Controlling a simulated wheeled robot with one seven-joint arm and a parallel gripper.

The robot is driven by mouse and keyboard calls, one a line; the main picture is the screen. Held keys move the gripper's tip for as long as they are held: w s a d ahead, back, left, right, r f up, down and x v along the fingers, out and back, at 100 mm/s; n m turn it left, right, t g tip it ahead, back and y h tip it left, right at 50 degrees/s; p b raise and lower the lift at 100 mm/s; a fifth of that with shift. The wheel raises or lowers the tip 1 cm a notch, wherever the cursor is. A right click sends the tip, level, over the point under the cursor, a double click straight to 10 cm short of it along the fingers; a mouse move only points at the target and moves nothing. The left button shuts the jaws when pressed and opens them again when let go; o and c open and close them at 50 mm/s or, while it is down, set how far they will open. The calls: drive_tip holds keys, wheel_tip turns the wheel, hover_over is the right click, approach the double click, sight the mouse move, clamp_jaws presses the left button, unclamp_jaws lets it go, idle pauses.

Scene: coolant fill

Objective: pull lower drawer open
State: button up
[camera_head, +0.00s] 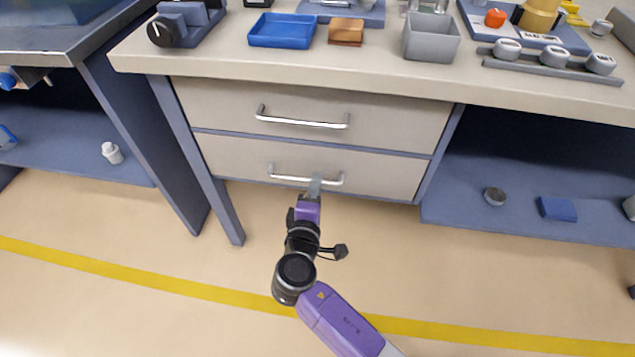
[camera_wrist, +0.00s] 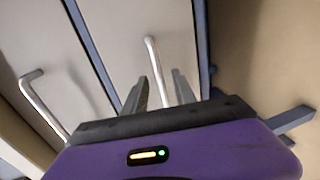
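The lower drawer (camera_head: 230,158) has a pale front with a silver bar handle (camera_head: 285,178) and looks shut, flush with the upper drawer (camera_head: 380,120). My gripper (camera_head: 315,180) is at the lower handle, right of its middle. In the wrist view, the lower handle (camera_wrist: 152,55) runs between the two grey fingers of my gripper (camera_wrist: 161,80). The fingers stand apart, one on each side of the bar, with a gap visible. Whether either finger touches the bar cannot be told. The part of the handle behind the fingers is hidden.
The upper drawer's handle (camera_head: 300,118) is just above. A counter (camera_head: 200,62) holds a blue tray (camera_head: 282,30), a grey bin (camera_head: 430,40) and other items. A blue leg (camera_head: 220,205) stands left of the drawers, a blue shelf (camera_head: 470,210) right. The floor in front is clear.

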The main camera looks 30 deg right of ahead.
drive_tip(key=shift+x, duration=1.45)
clamp_jaws()
idle(0.3)
